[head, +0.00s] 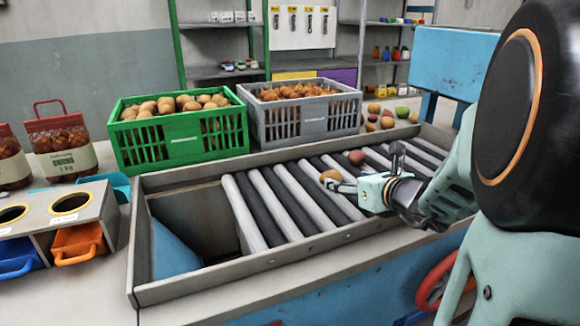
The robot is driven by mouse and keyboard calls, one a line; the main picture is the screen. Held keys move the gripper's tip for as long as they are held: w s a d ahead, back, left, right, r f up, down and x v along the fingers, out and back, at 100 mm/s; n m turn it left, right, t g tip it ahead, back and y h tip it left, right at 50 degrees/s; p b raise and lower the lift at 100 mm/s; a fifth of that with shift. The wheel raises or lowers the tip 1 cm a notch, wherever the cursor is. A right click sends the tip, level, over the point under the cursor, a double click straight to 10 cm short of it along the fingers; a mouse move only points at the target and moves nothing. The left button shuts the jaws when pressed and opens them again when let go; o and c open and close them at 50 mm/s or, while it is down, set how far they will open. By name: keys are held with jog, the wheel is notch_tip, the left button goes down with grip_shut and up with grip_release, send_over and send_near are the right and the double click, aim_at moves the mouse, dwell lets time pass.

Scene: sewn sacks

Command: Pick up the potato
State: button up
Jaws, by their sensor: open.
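A tan, rounded potato (330,175) lies on the rollers, just beyond the tip of my gripper's left finger. A reddish, rounded item (356,157) lies a little farther back on the rollers; I cannot tell whether it is a potato or an onion. My gripper (366,170) is open and low over the rollers, with one finger toward the left and the other raised at the right. I see nothing held between the fingers. I cannot tell whether the left finger touches the tan potato.
The roller table (210,269) has raised metal edges and an open chute at its left end. A green crate (180,140) of potatoes and a grey crate (310,120) of onions stand behind it. Loose produce (387,122) lies at the back. Filled net sacks (62,145) stand at left.

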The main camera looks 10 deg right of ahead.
aim_at(333, 176)
jog(key=x, duration=0.4)
jog(key=shift+w+a+f+b, duration=0.1)
jog(key=shift+f+b, duration=0.05)
jog(key=shift+b, duration=0.2)
jog(key=x, duration=0.2)
jog(key=b+x, duration=0.1)
jog(key=x, duration=0.1)
jog(key=shift+f, duration=0.4)
jog(key=shift+w+f, duration=0.1)
jog(key=shift+w, duration=0.3)
jog(key=c, duration=1.3)
jog(key=shift+o, duration=0.2)
